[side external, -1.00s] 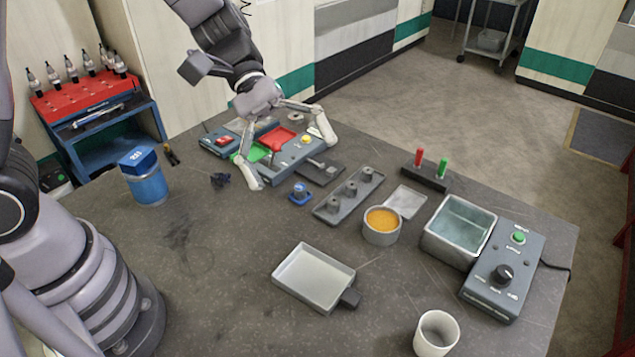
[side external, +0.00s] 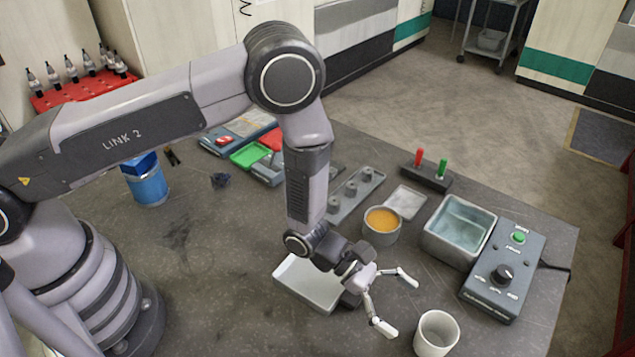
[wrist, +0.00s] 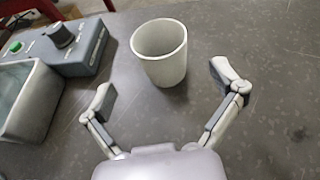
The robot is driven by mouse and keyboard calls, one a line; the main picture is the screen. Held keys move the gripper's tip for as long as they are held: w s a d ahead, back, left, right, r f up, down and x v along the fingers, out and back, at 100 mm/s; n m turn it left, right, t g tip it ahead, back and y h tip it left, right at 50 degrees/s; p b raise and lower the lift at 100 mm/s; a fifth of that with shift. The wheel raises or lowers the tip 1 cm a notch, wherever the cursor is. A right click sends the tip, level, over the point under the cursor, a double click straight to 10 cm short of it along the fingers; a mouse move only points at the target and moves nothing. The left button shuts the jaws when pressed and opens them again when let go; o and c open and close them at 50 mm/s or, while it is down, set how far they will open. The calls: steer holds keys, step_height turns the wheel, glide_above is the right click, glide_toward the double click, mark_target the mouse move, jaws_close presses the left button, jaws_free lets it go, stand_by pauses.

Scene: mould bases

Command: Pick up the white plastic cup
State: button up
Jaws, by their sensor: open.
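The white plastic cup (side external: 436,334) stands upright on the dark table at the front right in the side view. In the wrist view the cup (wrist: 162,58) is upright and empty, ahead of my gripper and roughly between the lines of its two fingers. My gripper (side external: 398,304) is open and empty, to the left of the cup in the side view, with its fingers pointing towards it. In the wrist view my gripper's fingers (wrist: 163,84) are spread wider than the cup, and neither appears to touch it.
A control box (side external: 503,275) with a green button and black knob stands behind the cup, beside a grey metal basin (side external: 459,228). A round tin of orange material (side external: 382,221) stands further left. A shallow tray (side external: 300,283) lies partly behind my wrist. Bare table surrounds the cup.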

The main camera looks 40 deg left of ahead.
mark_target(450, 344)
steer(key=x, duration=0.7)
steer(key=shift+d+f, duration=0.1)
steer(key=shift+d, duration=0.15)
steer(key=c, duration=1.1)
steer(key=shift+o, duration=0.2)
